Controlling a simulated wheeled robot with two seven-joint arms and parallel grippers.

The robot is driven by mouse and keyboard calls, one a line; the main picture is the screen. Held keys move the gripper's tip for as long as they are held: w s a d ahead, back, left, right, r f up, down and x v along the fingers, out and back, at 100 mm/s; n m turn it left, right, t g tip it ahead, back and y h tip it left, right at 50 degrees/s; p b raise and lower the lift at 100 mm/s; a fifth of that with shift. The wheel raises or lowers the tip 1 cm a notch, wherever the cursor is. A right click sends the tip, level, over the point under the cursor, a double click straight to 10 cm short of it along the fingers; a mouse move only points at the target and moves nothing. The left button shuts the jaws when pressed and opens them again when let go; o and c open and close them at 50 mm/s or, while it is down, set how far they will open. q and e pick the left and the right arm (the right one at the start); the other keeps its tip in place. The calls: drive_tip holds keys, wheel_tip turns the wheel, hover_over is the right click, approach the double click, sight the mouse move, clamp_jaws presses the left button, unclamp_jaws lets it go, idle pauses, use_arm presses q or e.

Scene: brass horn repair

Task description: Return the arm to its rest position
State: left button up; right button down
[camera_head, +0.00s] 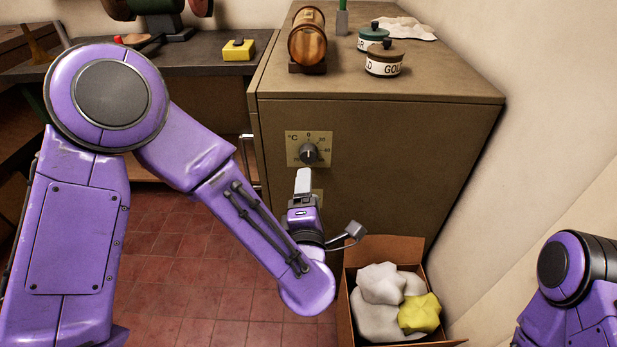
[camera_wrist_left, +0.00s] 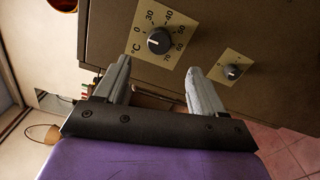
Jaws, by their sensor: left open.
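My left arm reaches in from the left in the head view. Its gripper (camera_head: 303,184) is in front of the brown cabinet (camera_head: 400,160), just below a black temperature dial (camera_head: 309,153) on a brass plate. In the left wrist view the gripper (camera_wrist_left: 159,72) is open, with its two grey fingers apart and nothing between them. The temperature dial (camera_wrist_left: 159,41) shows beyond the fingers, and a smaller dial (camera_wrist_left: 232,72) is to the right. Part of my right arm shows at the lower right in the head view; its gripper is out of view.
An open cardboard box (camera_head: 349,320) with white and yellow cloths (camera_head: 419,314) stands on the floor below the left gripper. Labelled pots (camera_head: 384,60) and a copper cylinder (camera_head: 307,36) stand on the cabinet. A dark workbench (camera_head: 200,66) is behind left.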

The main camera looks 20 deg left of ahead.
use_arm(q)
drive_tip(key=shift+s+d, duration=0.1)
drive_tip(key=shift+s, duration=0.3)
drive_tip(key=s+a+f+m+g+h+p, duration=0.1)
drive_tip(key=s+a+f+m+g+h, duration=0.15)
drive_tip(key=f+m, duration=0.5)
drive_tip(key=s+a+f+m+g+h+p, duration=0.1)
drive_tip(key=s+f+m+g+h, duration=0.1)
drive_tip(key=f+m+g, duration=0.5)
drive_tip(key=s+a+f+g+y, duration=0.1)
drive_tip(key=s+a+f, duration=0.3)
drive_tip(key=s, duration=0.3)
drive_tip(key=s+a+f+m+g+y+p, duration=0.1)
drive_tip(key=s+a+f+g, duration=0.1)
drive_tip(key=s+a+f, duration=0.3)
drive_tip(key=s+a+f+m+g+y+p, duration=0.1)
drive_tip(key=s+a+f, duration=0.3)
drive_tip(key=s, duration=0.5)
wheel_tip(320, 180, down, 3)
drive_tip(key=shift+s+a+r+g, duration=0.15)
drive_tip(key=shift+s+r+g, duration=0.05)
drive_tip(key=shift+s+g, duration=0.15)
